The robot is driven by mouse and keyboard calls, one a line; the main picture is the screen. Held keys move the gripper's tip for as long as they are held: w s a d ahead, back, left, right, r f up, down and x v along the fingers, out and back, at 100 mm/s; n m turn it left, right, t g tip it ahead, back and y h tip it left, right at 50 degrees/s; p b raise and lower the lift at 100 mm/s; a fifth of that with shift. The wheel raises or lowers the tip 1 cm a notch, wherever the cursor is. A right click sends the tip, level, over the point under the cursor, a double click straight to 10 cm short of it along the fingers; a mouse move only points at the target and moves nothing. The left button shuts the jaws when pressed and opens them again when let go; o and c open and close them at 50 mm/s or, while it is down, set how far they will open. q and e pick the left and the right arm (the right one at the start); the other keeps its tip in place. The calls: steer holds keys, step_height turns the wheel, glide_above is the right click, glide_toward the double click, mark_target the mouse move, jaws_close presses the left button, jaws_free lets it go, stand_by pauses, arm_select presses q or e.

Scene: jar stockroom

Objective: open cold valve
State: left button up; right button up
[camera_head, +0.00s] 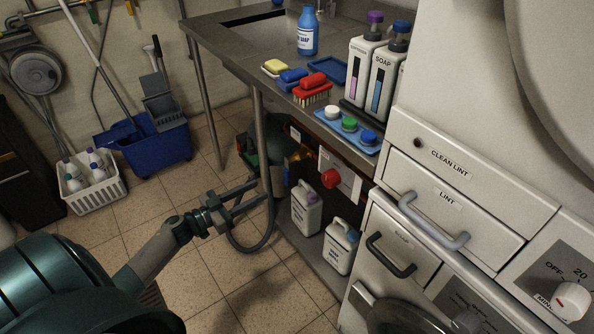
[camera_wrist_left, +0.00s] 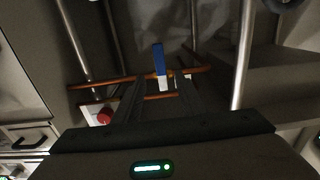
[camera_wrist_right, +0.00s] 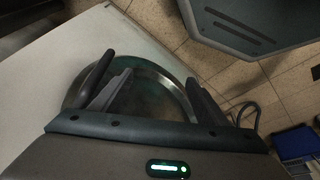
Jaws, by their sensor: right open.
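In the left wrist view a blue lever (camera_wrist_left: 158,58) stands upright at a copper pipe (camera_wrist_left: 90,82), with a white piece at its lower end. It looks like the cold valve's handle, but no label is readable. My left gripper (camera_wrist_left: 160,88) is open, its fingers apart on either side of the lever's lower end; contact cannot be told. In the head view my left gripper (camera_head: 248,197) is by the counter's metal leg, and I cannot make out the blue lever. My right gripper (camera_wrist_right: 150,85) is open and empty before a round glass door (camera_wrist_right: 150,100).
A red knob (camera_head: 331,178) sits on a white panel under the counter; it also shows in the left wrist view (camera_wrist_left: 104,117). Two white jugs (camera_head: 306,208) (camera_head: 341,245) stand on the low shelf. A metal leg (camera_head: 263,140) and a grey hose (camera_head: 250,247) are close to my left gripper.

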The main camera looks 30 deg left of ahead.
mark_target(287, 173)
arm_select(q)
steer(key=b+x, duration=0.1)
steer(key=x, duration=1.5)
steer(key=shift+w, duration=0.1)
jaws_close()
